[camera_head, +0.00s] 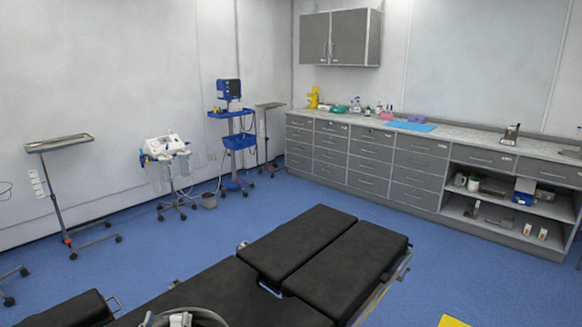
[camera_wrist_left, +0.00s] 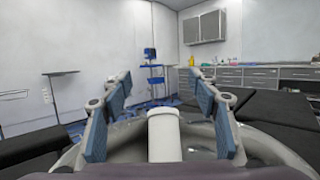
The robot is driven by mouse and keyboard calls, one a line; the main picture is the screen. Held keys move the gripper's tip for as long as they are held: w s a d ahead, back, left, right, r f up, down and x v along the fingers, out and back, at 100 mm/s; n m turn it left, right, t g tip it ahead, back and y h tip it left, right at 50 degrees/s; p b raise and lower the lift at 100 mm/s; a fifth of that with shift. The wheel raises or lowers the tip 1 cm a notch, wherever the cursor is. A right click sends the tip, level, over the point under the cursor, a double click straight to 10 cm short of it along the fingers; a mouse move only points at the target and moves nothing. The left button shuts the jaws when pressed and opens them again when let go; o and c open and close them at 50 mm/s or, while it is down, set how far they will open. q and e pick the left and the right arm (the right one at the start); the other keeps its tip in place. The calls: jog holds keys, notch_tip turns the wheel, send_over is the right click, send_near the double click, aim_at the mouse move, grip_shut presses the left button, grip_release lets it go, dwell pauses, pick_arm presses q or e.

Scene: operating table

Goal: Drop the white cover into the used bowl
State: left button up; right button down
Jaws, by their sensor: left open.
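My left gripper (camera_wrist_left: 161,92) is open, its two blue-padded fingers spread wide in the left wrist view. A white cylindrical thing (camera_wrist_left: 164,138), perhaps the white cover, stands between the fingers with a visible gap on both sides. A grey, shiny curved rim (camera_wrist_left: 262,146), likely of the bowl, runs around and behind it. In the head view this rim (camera_head: 208,313) shows at the bottom edge, mostly cut off. Whether the white thing is inside the bowl or in front of it, I cannot tell. My right gripper is not in view.
The black operating table (camera_head: 300,243) fills the lower middle. A tray stand (camera_head: 58,143), a white device on a stand (camera_head: 166,146) and a blue monitor cart (camera_head: 232,114) stand along the left wall. Grey drawer cabinets (camera_head: 370,157) line the back. The blue floor between is clear.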

pick_arm(q)
notch_tip(320, 180, up, 10)
dwell(0.6)
